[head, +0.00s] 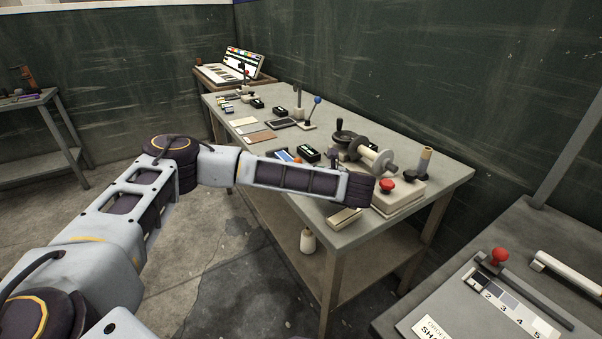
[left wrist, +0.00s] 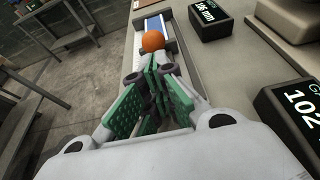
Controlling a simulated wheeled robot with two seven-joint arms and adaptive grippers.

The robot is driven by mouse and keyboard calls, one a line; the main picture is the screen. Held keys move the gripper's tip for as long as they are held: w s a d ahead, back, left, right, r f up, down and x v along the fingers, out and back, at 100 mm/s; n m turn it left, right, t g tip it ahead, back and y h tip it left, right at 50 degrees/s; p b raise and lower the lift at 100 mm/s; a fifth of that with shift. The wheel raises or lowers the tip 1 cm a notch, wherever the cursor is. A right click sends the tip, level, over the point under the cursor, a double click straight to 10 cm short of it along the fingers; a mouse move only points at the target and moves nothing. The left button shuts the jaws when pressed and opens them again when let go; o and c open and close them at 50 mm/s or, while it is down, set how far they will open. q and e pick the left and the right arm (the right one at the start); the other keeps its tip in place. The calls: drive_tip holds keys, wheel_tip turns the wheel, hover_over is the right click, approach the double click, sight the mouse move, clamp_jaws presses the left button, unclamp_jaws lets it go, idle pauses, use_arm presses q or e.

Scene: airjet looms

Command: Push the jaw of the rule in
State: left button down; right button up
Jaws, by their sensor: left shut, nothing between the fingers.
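The rule shows in the left wrist view as a pale track with a blue strip (left wrist: 154,25), lying along the table's edge. An orange ball knob (left wrist: 153,40), apparently on its jaw, stands on it just ahead of my left gripper (left wrist: 158,65). The green-padded fingers are shut with nothing between them. Their tips are close to the knob; I cannot tell whether they touch. In the head view the orange knob (head: 298,160) and blue strip (head: 285,156) show just behind my forearm, which hides the rest of the rule and my left gripper. My right gripper is not seen.
A black display box reading 106 mm (left wrist: 210,20) stands right of the rule; another reading 102 (left wrist: 296,115) is nearer. On the table (head: 445,178) are a handwheel device (head: 345,138) and a red-button box (head: 398,198). Open floor lies left.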

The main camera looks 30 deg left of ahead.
use_arm(q)
drive_tip(key=shift+s+d+r+p, duration=0.1)
drive_tip(key=shift+s+d+p, duration=0.1)
drive_tip(key=shift+d+p, duration=0.3)
drive_tip(key=shift+s+d+p, duration=0.35)
drive_tip(key=shift+d+p, duration=0.05)
drive_tip(key=shift+p, duration=0.2)
drive_tip(key=shift+d, duration=0.2)
drive_tip(key=shift+v, duration=0.8)
drive_tip(key=shift+s+d+r, duration=0.25)
drive_tip(key=shift+s+d, duration=0.1)
drive_tip(key=shift+d, duration=0.05)
drive_tip(key=shift+v, duration=4.1)
drive_tip(key=shift+s+d, duration=0.2)
drive_tip(key=shift+d, duration=0.05)
